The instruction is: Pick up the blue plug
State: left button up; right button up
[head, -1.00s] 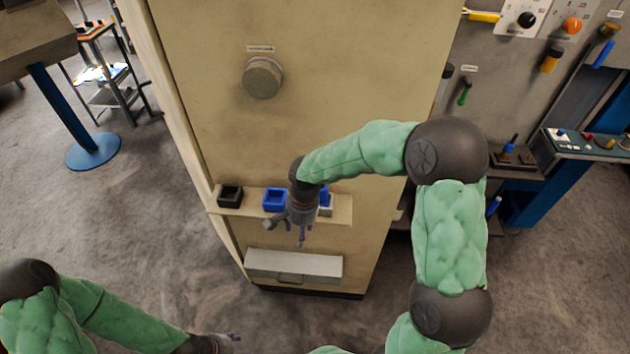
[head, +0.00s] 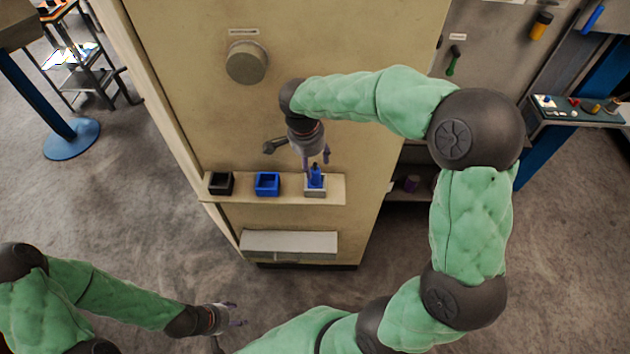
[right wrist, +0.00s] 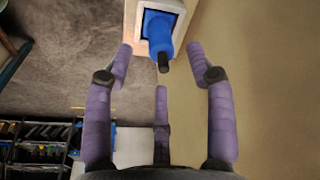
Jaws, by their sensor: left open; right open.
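The blue plug (head: 316,177) stands in a whitish square holder (head: 315,193) at the right end of the beige shelf. It also shows in the right wrist view (right wrist: 160,36), with a dark tip pointing toward the camera. My right gripper (head: 316,160) is at the plug in the head view. In the right wrist view its purple fingers (right wrist: 160,62) are spread wide, with the plug ahead between the two upper ones and no finger visibly touching it. My left gripper (head: 238,314) is open and empty, low over the floor, far from the shelf.
A blue square holder (head: 267,184) and a black one (head: 221,183) stand left on the same shelf (head: 290,197). A pale tray-like ledge (head: 290,243) is below. A round knob (head: 246,62) sticks out of the beige cabinet above. The floor in front is clear.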

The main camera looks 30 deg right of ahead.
aim_at(315, 169)
jog(key=f, duration=0.2)
jog(key=d+f, duration=0.1)
jog(key=f, duration=0.2)
jog(key=shift+w+b, duration=0.15)
jog(key=shift+b, duration=0.25)
grip_shut()
